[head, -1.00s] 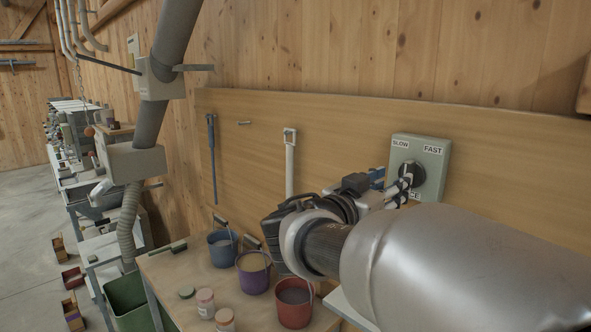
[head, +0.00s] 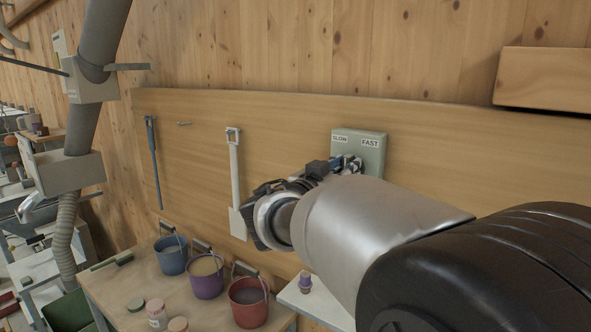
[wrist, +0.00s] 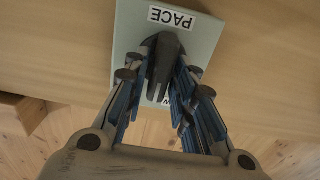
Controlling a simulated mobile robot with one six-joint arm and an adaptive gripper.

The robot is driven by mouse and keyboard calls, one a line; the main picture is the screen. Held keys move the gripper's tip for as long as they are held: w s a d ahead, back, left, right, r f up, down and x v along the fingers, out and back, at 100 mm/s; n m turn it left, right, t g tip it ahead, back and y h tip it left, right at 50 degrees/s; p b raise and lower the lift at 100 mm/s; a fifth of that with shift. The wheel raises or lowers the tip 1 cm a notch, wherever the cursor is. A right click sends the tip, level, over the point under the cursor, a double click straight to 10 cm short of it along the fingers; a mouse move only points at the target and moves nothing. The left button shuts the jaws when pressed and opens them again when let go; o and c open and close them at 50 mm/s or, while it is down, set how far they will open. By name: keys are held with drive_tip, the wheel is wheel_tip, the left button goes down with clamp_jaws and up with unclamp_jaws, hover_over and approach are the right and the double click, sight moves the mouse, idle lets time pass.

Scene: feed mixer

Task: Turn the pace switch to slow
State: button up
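The pace switch's grey-green box (head: 372,155) is on the wooden wall board in the head view, with SLOW at its upper left and FAST at its upper right. Its knob is hidden there behind my arm. In the wrist view the box (wrist: 205,37) appears upside down, with the PACE label at the top. The black knob (wrist: 163,62) has a raised grip bar. My gripper (wrist: 164,68) has its blue-padded fingers close on both sides of this bar and looks shut on it. The knob covers most of the lower label; only a letter shows.
Blue, purple and red buckets (head: 249,302) stand on a bench at lower left, with jars in front. A white scoop (head: 234,180) and a blue tool (head: 154,165) hang on the board. A wooden ledge (head: 543,80) juts out at upper right.

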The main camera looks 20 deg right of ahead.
clamp_jaws()
drive_tip(key=shift+n+b, duration=0.3)
drive_tip(key=shift+b, duration=0.15)
drive_tip(key=n+b, duration=0.2)
drive_tip(key=n, duration=0.3)
drive_tip(key=n+b, duration=0.3)
drive_tip(key=n, duration=0.3)
drive_tip(key=n+b, duration=0.2)
drive_tip(key=n, duration=0.4)
drive_tip(key=shift+w+a+f, duration=0.25)
drive_tip(key=shift+w+f, duration=0.05)
drive_tip(key=shift+f, duration=0.05)
drive_tip(key=shift+n, duration=0.3)
